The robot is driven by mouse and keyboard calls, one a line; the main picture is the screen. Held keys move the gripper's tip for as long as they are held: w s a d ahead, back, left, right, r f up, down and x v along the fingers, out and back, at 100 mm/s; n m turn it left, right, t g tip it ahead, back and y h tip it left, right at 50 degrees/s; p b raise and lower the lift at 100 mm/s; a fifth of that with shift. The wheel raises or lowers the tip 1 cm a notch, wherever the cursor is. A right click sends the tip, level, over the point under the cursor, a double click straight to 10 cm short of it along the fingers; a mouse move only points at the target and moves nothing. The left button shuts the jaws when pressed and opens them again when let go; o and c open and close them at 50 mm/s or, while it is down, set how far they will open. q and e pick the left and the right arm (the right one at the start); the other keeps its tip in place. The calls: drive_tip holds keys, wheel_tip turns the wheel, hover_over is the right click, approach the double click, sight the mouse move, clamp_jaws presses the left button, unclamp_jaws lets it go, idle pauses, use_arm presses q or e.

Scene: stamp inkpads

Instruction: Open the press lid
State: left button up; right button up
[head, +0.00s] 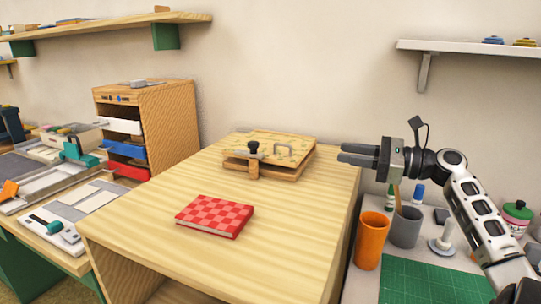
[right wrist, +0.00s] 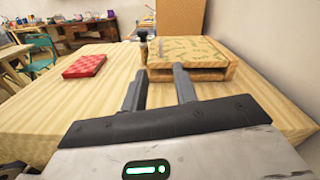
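The press also shows in the right wrist view (right wrist: 190,55), ahead of the fingers. My right gripper (head: 347,154) is open and empty, to the right of the press and apart from it. Its two fingers show spread in the right wrist view (right wrist: 158,88). My left gripper is not in view.
A red checkered book (head: 214,216) lies on the table (head: 165,215) front left of the press. An orange cup (head: 371,240) and a grey cup (head: 406,228) stand right of the table, near a green cutting mat (head: 430,282). A wooden drawer cabinet (head: 165,125) stands at the left.

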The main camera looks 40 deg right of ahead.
sight(283, 145)
drive_tip(key=shift+w+f, duration=0.35)
drive_tip(key=x, duration=1.4)
drive_tip(key=shift+w+r, duration=0.1)
drive_tip(key=shift+r, duration=0.15)
drive_tip(key=shift+w+a+f, duration=0.1)
drive_tip(key=shift+w+a, duration=0.3)
drive_tip(key=shift+w, duration=0.2)
drive_tip(key=shift+c, duration=0.3)
clamp_jaws()
